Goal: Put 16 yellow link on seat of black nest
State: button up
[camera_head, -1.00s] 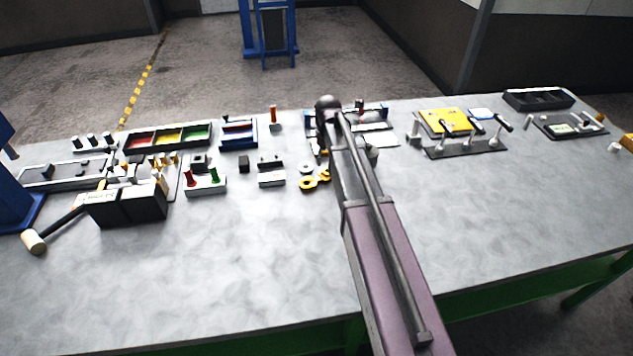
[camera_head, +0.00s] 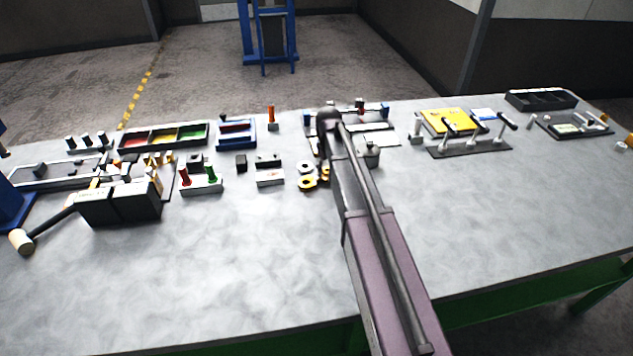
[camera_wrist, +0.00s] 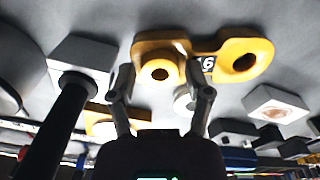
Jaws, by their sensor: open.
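The yellow link (camera_wrist: 242,57) marked 16 has two rounded, holed ends and fills the upper middle of the wrist view. My gripper (camera_wrist: 163,92) is open, with its fingertips near the link's left end, one on each side; I cannot tell whether they touch it. Another yellow piece (camera_wrist: 103,120) lies beyond, partly behind the left finger. In the head view yellow links (camera_head: 307,183) lie on the table just left of my arm, whose end hides the gripper. I cannot tell for certain which thing is the black nest.
A black post (camera_wrist: 58,118) on a pale base stands close at the left of the wrist view. A pale block (camera_wrist: 277,104) lies to the right. The table's front middle is clear.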

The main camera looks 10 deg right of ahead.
dwell(0.3)
grip_shut()
jog(key=shift+r, duration=0.15)
notch_tip(320, 180, up, 4)
jog(key=p, duration=0.4)
jog(key=s+a, duration=0.2)
jog(key=s, duration=0.2)
jog(key=s+a, duration=0.3)
jog(key=s, duration=0.2)
jog(key=s+a+p, duration=0.1)
jog(key=s+a, duration=0.2)
jog(key=s, duration=0.1)
jog(key=shift+s+a+r, duration=0.2)
jog(key=shift+s+r, duration=0.15)
